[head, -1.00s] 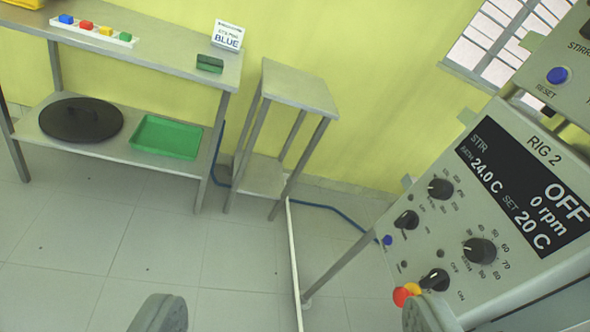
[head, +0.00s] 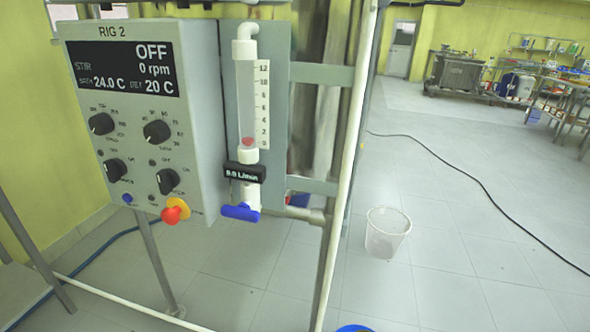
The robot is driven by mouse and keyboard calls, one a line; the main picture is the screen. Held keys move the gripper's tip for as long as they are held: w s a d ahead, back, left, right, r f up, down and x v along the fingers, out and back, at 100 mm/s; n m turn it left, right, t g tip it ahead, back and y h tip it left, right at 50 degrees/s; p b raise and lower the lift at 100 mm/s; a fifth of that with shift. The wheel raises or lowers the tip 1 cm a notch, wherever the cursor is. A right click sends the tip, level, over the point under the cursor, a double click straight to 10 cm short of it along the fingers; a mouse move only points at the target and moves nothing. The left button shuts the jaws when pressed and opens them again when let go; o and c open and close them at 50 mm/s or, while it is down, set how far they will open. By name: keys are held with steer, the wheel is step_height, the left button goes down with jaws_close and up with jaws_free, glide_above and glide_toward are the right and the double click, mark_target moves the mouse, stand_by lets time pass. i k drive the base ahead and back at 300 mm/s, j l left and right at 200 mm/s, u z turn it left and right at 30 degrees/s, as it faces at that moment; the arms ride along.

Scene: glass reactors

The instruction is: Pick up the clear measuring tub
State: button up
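A clear, translucent tub (head: 388,233) stands upright on the grey tiled floor, right of the rig frame. It is open at the top and looks empty. I cannot make out measuring marks on it at this distance. It stands apart from the rig, with bare floor around it. My gripper does not show in the current view, so its opening cannot be seen.
The RIG 2 control box (head: 150,115) and a flow meter (head: 246,100) with a blue valve handle (head: 241,212) stand close on the left. A white upright pole (head: 347,170) is left of the tub. A black cable (head: 440,158) crosses otherwise clear floor. A blue object (head: 355,328) shows at the bottom edge.

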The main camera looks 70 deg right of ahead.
mark_target(388, 227)
steer(key=z, duration=2.85)
steer(key=i+l+u, duration=0.1)
steer(key=i+l, duration=0.5)
steer(key=i+l+u, duration=0.15)
steer(key=i+l, duration=0.15)
steer(key=i+l+u, duration=0.1)
steer(key=i+l, duration=0.15)
steer(key=l, duration=0.25)
steer(key=i+l+u, duration=0.1)
steer(key=i+l, duration=0.15)
steer(key=l, duration=0.15)
steer(key=i+l, duration=0.25)
steer(key=l, duration=0.15)
steer(key=i+l+u, duration=0.15)
steer(key=l, duration=0.3)
steer(key=i+l+u, duration=0.1)
steer(key=i+l, duration=0.2)
steer(key=l, duration=0.15)
